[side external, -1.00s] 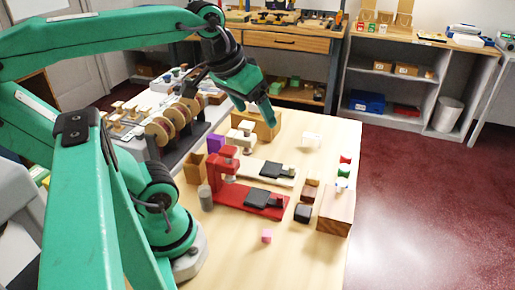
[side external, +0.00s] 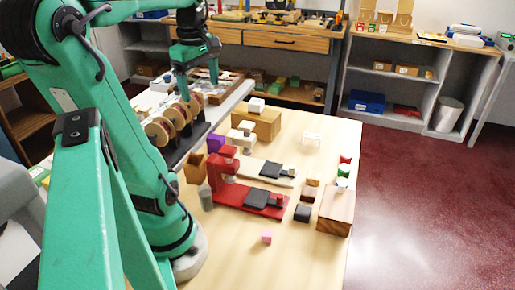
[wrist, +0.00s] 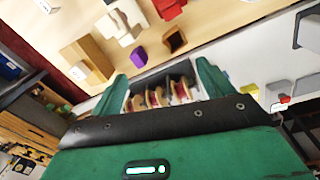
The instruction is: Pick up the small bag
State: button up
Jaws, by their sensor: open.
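I cannot clearly make out a small bag; several small items are too coarse to name. A small white item (side external: 257,104) sits on top of a tan wooden block (side external: 268,123) at the back of the table; it also shows in the wrist view (wrist: 79,71). Another small whitish item (side external: 312,138) stands on the bare table to its right. My gripper (side external: 200,84) is raised beyond the table's back left, apart from these items. In the wrist view my gripper (wrist: 163,72) is open, with nothing held between its fingers.
A rack of round discs (side external: 176,122) stands below my gripper. A red machine (side external: 250,197) and a white one (side external: 265,171) stand mid-table. A purple block (side external: 215,142), an open wooden box (side external: 195,167) and a wooden block (side external: 336,210) are nearby.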

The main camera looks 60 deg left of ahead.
jog(key=s+a+n, duration=0.3)
jog(key=n, duration=0.2)
send_near(196, 169)
jog(key=shift+g+h, duration=0.3)
jog(key=shift+h, duration=0.1)
jog(key=a+f, duration=0.1)
jog(key=a, duration=0.1)
jog(key=w+a+f, duration=0.1)
jog(key=a+f, duration=0.1)
jog(key=shift+f, duration=0.1)
jog(key=shift+f, duration=1.15)
jog(key=shift+f, duration=0.15)
jog(key=shift+f, duration=2.45)
jog(key=shift+c, duration=0.4)
jog(key=c, duration=1)
